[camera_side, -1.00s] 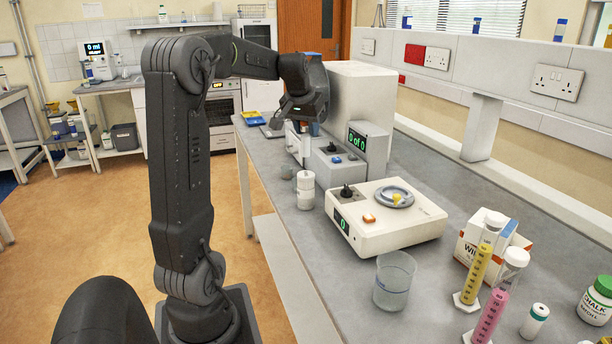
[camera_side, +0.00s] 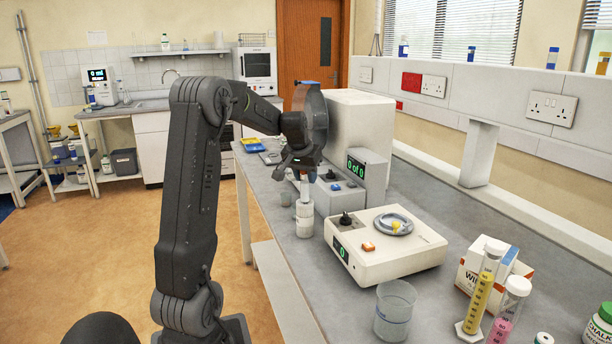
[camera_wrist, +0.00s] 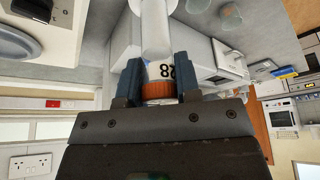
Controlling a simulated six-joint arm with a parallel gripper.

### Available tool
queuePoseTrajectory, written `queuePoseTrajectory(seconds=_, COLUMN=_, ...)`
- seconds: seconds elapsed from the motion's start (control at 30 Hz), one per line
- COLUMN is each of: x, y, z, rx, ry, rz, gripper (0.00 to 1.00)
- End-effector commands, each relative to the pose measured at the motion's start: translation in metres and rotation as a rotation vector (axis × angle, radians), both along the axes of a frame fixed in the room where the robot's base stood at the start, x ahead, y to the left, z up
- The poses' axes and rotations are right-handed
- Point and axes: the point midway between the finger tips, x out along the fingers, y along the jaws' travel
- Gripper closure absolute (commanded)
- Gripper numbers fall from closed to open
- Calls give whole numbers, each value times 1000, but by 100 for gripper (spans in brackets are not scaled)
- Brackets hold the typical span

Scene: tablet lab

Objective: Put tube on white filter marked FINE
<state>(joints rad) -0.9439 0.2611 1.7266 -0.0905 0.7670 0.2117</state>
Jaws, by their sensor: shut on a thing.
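My gripper (camera_side: 302,170) points down and is shut on a tube (camera_side: 304,188). In the wrist view the tube (camera_wrist: 161,72) has a white label with dark digits and an orange-red cap, held between the two fingers (camera_wrist: 159,84). A stack of white cylinders (camera_side: 304,222) stands upright on the bench directly below the tube in the side view. A white cylinder (camera_wrist: 155,25) also shows just beyond the tube in the wrist view. I cannot tell whether tube and stack touch. No FINE marking is readable.
A small grey cup (camera_side: 286,198) stands left of the stack, near the bench edge. A control box (camera_side: 340,195) and a white machine with a dial and grey dish (camera_side: 385,248) are to its right. A clear beaker (camera_side: 395,310) and measuring cylinders (camera_side: 480,290) stand in front.

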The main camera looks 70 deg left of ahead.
Motion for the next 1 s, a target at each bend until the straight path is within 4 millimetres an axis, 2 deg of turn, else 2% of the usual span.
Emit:
queuePoseTrajectory(seconds=0.3, x=0, y=0, z=-3, rx=0, ry=0, rz=0, gripper=92)
queuePoseTrajectory(seconds=0.33, x=0, y=0, z=-3, rx=1, ry=-1, rz=0, gripper=66)
queuePoseTrajectory(seconds=0.57, x=0, y=0, z=-3, rx=0, ry=0, rz=-1, gripper=44)
queuePoseTrajectory(seconds=0.83, x=0, y=0, z=-1, rx=1, ry=0, rz=-1, gripper=44)
queuePoseTrajectory(seconds=1.0, x=-4, y=-4, z=15, rx=3, ry=-2, rz=0, gripper=44)
